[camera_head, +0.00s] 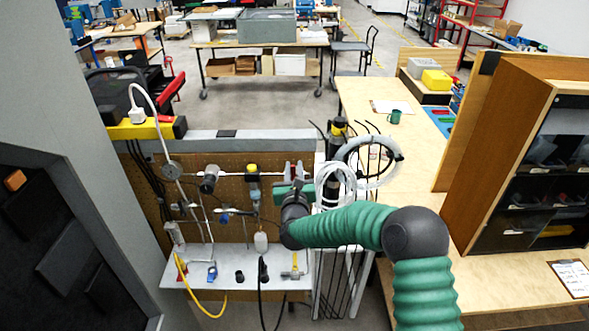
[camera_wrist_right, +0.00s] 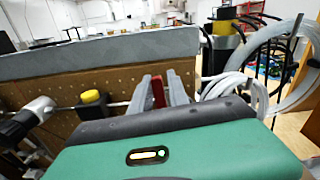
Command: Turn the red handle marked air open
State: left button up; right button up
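The red handle (camera_wrist_right: 157,92) shows upright between the two grey fingers of my right gripper (camera_wrist_right: 164,90) in the right wrist view. The fingers stand apart on either side of it, with a small gap at the right finger; contact on the left is unclear. In the head view, the right gripper (camera_head: 294,181) is at the right part of the pegboard, by small red parts (camera_head: 289,170). The handle's base is hidden by the gripper body, and no "air" marking is readable. My left gripper is not in view.
A yellow-capped fitting (camera_head: 252,171) and a grey-black gauge (camera_head: 209,179) are left of the gripper on the pegboard (camera_head: 232,229). Coiled white hoses (camera_head: 378,180) hang close on the right. A shelf (camera_head: 215,271) with small parts is below.

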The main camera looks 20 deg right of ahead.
jog(key=shift+a, duration=0.2)
jog(key=shift+c, duration=1.1)
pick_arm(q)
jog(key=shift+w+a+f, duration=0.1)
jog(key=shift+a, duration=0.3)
pick_arm(e)
jog(key=shift+a, duration=0.25)
grip_shut()
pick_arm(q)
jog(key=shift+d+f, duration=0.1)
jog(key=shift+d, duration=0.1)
pick_arm(e)
jog(key=shift+d, duration=0.15)
